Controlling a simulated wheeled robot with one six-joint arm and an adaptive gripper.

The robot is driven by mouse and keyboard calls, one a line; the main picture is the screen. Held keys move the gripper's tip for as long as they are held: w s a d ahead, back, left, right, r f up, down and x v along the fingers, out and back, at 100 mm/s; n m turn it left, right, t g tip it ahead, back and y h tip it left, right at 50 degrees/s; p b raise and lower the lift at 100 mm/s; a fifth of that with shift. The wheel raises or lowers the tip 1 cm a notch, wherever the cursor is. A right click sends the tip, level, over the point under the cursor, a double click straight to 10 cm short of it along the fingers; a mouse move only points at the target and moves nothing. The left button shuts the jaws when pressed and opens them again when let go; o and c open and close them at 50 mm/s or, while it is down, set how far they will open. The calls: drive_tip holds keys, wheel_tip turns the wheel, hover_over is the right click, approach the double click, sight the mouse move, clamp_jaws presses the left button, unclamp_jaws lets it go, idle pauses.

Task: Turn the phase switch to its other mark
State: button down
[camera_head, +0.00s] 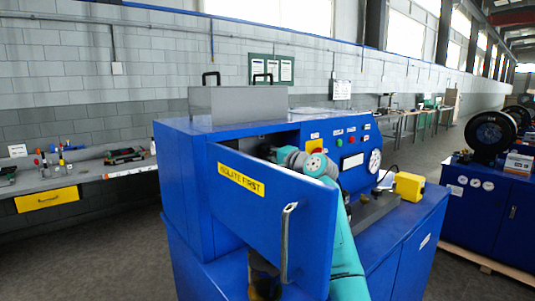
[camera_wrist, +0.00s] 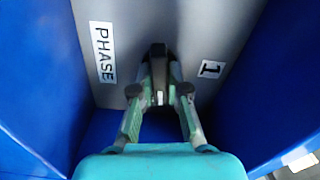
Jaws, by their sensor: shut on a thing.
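The phase switch (camera_wrist: 158,57) is a dark knob on a grey panel inside a blue cabinet, seen in the wrist view. A white PHASE label (camera_wrist: 103,52) is to its left and a label reading 1 (camera_wrist: 211,69) to its right. Both labels appear rotated in the picture. My gripper (camera_wrist: 160,93) is shut on the knob, one finger on each side. A small white mark shows on the knob between the fingers. Any other mark is not visible. In the head view my arm reaches behind the open cabinet door (camera_head: 262,205), which hides the switch and my fingers.
The door reads ISOLATE FIRST and has a metal handle (camera_head: 288,240). Blue cabinet walls stand close on both sides of my gripper. The machine front has buttons, a round gauge (camera_head: 375,161) and a yellow box (camera_head: 409,186). A bench with tools (camera_head: 90,178) is at left.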

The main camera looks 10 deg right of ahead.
drive_tip(key=shift+f+m, duration=0.1)
drive_tip(key=shift+m, duration=0.9)
drive_tip(key=c, duration=1.2)
unclamp_jaws()
drive_tip(key=shift+o, duration=0.2)
drive_tip(key=shift+s, duration=0.1)
drive_tip(key=v, duration=1.2)
